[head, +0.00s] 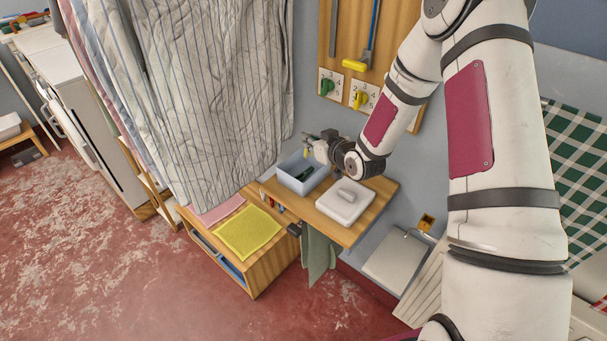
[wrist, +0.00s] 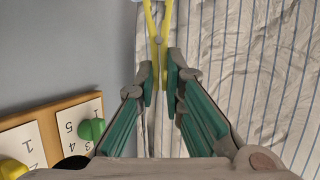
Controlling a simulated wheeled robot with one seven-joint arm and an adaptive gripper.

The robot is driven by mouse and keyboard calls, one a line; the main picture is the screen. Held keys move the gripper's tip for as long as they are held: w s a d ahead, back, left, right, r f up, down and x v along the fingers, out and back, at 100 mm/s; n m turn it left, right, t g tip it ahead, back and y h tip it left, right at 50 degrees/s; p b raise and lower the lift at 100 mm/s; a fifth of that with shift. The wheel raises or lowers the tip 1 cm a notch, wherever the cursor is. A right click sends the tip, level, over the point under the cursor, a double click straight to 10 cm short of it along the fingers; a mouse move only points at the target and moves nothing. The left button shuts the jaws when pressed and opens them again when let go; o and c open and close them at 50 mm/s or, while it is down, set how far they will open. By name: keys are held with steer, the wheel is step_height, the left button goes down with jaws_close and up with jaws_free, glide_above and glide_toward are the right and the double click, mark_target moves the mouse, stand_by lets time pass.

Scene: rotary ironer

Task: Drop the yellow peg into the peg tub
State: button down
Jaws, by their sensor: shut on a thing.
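The yellow peg (wrist: 158,32) is held between the green finger pads of my gripper (wrist: 159,75) in the wrist view, with its two prongs pointing away from the pads. In the head view my gripper (head: 312,143) is small and partly hidden by its own wrist. The yellow peg (head: 306,153) shows just below it, above the back part of the tub. The peg tub (head: 289,182) is a pale blue-grey open box on the wooden shelf, with something dark green inside. The peg appears apart from the tub, but the exact height is hard to judge.
A striped sheet (head: 200,90) hangs to the left. A yellow cloth (head: 246,233) lies lower left. Green and yellow dial knobs (head: 360,99) sit on the wall behind.

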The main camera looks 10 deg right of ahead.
steer(key=c, duration=1.6)
jaws_free()
steer(key=shift+s, duration=0.1)
steer(key=v, duration=1.2)
steer(key=shift+r, duration=0.1)
